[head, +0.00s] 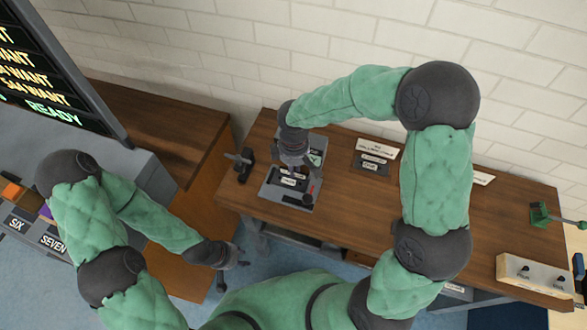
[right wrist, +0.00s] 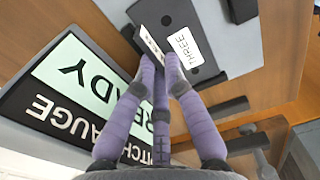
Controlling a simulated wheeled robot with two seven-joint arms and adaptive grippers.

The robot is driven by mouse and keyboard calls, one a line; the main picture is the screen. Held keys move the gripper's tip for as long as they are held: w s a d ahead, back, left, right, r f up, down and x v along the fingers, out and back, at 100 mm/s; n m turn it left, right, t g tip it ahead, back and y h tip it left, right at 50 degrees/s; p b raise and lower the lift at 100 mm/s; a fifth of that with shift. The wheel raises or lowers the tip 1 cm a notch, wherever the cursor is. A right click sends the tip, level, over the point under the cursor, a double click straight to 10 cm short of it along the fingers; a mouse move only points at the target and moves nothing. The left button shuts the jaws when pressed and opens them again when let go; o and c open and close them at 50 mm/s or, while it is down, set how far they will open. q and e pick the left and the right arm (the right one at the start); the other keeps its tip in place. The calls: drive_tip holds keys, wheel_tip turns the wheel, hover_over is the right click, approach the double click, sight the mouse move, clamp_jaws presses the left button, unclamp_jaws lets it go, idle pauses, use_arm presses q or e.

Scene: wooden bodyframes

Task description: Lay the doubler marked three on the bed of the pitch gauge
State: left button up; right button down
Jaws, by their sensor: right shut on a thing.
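The doubler marked three (right wrist: 187,48) is a dark plate with a white label, seen in the right wrist view. My right gripper (right wrist: 165,64) is shut on its edge, at a pale upright strip with dark dots. The doubler is over the grey bed of the pitch gauge (right wrist: 285,40); I cannot tell whether it touches. In the head view the pitch gauge (head: 272,193) is a grey plate on the wooden table, with my right gripper (head: 294,164) above it, partly hiding it. My left gripper (head: 241,256) is empty and looks open, away from the table.
A sign reading pitch gauge ready (right wrist: 85,85) stands beside the bed. Dark blocks (right wrist: 222,108) rise from the bed near the doubler. In the head view a black stand (head: 243,163) is left of the gauge, and a labelled plate (head: 373,160) lies to its right.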

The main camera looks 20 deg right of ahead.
drive_tip(key=c, duration=1.7)
unclamp_jaws()
drive_tip(key=shift+f, duration=0.15)
drive_tip(key=o, duration=0.4)
drive_tip(key=shift+r+p, duration=2.25)
drive_tip(key=shift+r, duration=4)
